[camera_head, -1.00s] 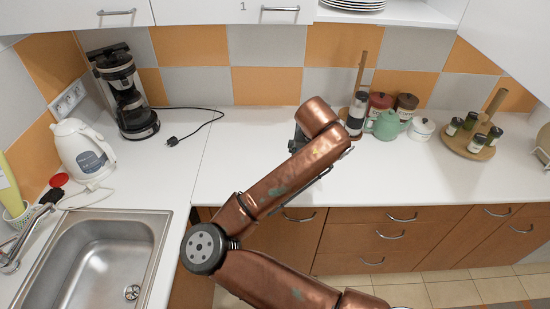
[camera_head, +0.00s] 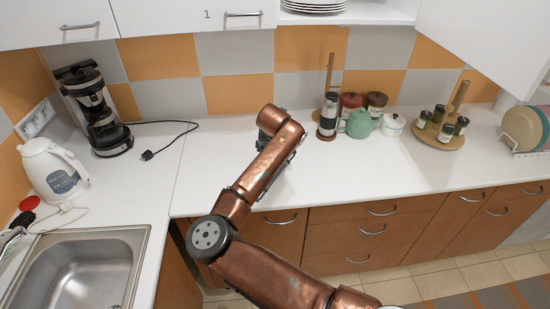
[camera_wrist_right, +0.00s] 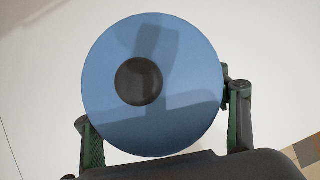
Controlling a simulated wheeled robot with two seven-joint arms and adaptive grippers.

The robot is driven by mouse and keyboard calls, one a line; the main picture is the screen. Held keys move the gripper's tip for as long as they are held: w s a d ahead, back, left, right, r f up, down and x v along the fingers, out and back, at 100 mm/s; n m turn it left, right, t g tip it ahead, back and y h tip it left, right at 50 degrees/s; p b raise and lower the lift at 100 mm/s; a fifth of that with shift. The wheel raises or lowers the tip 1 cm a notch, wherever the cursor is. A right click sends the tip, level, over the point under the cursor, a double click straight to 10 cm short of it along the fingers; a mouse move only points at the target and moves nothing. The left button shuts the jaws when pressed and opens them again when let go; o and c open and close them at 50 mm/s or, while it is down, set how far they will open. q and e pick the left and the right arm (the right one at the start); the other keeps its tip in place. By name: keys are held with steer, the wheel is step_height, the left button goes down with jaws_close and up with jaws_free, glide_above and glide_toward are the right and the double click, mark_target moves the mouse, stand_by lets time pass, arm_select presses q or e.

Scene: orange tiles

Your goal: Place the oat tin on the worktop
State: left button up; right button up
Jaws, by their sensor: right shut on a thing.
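A tin with a round blue lid and a dark knob (camera_wrist_right: 152,85), which I take to be the oat tin, sits between the fingers of my right gripper (camera_wrist_right: 163,120) in the right wrist view. The fingers are shut on its sides. The white worktop (camera_head: 235,150) shows behind the tin, but I cannot tell whether the tin touches it. In the head view my copper right arm reaches over the worktop's front edge; its own links hide the tin and fingers. My left gripper is not in view.
A round spice stand (camera_head: 440,138) is farther right. A coffee maker (camera_head: 100,120), kettle (camera_head: 50,170) and sink (camera_head: 80,270) are left. Worktop around the arm is clear.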

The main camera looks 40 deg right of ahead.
steer(key=f, duration=0.3)
steer(key=shift+w+d+f+b, duration=0.1)
steer(key=shift+w+f+b, duration=0.15)
steer(key=shift+b, duration=0.1)
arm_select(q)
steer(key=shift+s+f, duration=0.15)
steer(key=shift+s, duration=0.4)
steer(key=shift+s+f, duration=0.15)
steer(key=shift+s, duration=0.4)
arm_select(e)
steer(key=o, duration=1.3)
steer(key=shift+s+f, duration=0.1)
steer(key=shift+f, duration=0.05)
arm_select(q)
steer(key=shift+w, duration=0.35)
arm_select(e)
steer(key=o, duration=0.5)
steer(key=shift+r, duration=0.3)
arm_select(q)
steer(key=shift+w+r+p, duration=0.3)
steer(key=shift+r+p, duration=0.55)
steer(key=shift+p, duration=0.1)
arm_select(e)
steer(key=v, duration=1.1)
steer(key=shift+s+a+r, duration=0.2)
steer(key=shift+s+r, duration=0.05)
